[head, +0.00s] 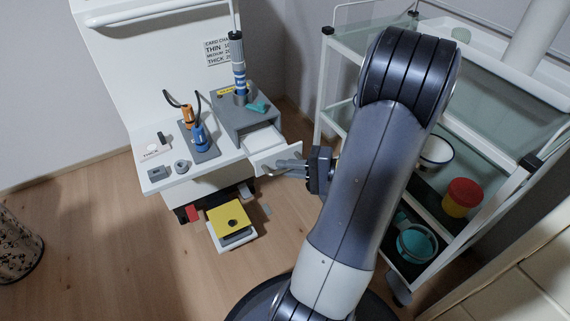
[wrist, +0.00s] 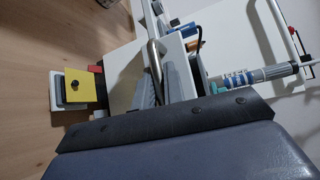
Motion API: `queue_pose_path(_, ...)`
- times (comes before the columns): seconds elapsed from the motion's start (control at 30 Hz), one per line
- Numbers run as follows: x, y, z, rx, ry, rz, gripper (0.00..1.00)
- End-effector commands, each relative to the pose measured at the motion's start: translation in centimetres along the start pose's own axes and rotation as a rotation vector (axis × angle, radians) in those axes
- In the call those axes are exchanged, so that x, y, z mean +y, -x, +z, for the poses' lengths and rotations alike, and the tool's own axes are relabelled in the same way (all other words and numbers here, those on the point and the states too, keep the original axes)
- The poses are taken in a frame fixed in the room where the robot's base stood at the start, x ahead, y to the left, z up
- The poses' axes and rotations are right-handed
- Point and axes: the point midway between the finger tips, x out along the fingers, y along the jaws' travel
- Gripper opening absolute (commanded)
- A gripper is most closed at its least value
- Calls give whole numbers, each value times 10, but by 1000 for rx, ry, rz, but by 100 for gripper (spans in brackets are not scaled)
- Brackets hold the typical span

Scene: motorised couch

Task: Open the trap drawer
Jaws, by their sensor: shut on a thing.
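The trap drawer (head: 264,141) is white and stands partly out of the grey box (head: 236,117) at the right end of the white worktop. Its front panel (head: 285,160) faces my gripper (head: 288,165). My gripper's grey fingers are at this front and shut on the drawer handle; the exact grip is hard to see in the head view. In the wrist view the handle (wrist: 155,60) is a bent metal bar, in line with my gripper's fingers (wrist: 162,88). The panel (wrist: 123,72) shows to the left of it.
A white trolley (head: 345,110) with bowls and a red-yellow tub (head: 461,197) stands on the right. A yellow-topped pedal (head: 230,220) sits on the floor below the worktop. Blue and orange handpieces (head: 200,138) stand on the worktop.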

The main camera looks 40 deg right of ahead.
Motion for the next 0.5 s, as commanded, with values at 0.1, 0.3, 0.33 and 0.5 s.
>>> queue_pose_path(0.1, 4, 12, 10, 5, 1, 1, 0)
queue_pose_path(0.3, 8, 25, 24, 4, 1, 1, 0)
queue_pose_path(0.33, 8, 26, 25, 4, 1, 1, 0)
queue_pose_path(0.5, 8, 27, 26, 3, 1, 1, 0)
